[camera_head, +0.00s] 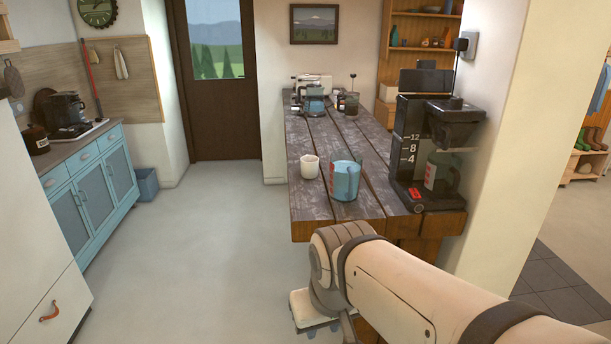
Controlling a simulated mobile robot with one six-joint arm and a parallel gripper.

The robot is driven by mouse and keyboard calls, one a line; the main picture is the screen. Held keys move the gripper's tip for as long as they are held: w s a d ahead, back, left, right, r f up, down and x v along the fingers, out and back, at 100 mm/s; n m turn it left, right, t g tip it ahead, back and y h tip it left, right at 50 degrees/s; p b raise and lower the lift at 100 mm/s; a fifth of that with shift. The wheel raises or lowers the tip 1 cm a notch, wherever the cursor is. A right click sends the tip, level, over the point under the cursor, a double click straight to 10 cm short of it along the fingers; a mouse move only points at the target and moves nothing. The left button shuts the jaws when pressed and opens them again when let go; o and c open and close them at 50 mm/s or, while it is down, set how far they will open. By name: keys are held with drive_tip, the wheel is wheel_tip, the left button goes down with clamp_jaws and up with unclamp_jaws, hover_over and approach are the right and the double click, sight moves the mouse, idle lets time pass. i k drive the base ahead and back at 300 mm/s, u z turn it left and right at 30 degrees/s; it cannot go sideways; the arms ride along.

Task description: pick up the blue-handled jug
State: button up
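A light-blue jug (345,181) with red marks on its side stands upright near the front of the dark wooden counter (308,217). A handle seems to show at its right edge, but its colour is hard to tell apart from the body. My gripper (318,328) is at the bottom of the view, below and in front of the counter's near edge, well apart from the jug. My arm covers part of it and its fingers are barely visible, so I cannot tell whether it is open or shut.
A white cup (310,167) stands just left of the jug. A black coffee maker (430,145) with a glass carafe stands to the right. More appliances (313,95) sit at the counter's far end. The floor (205,250) left of the counter is clear.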

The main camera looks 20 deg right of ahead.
sight(346, 166)
drive_tip(key=i, duration=1)
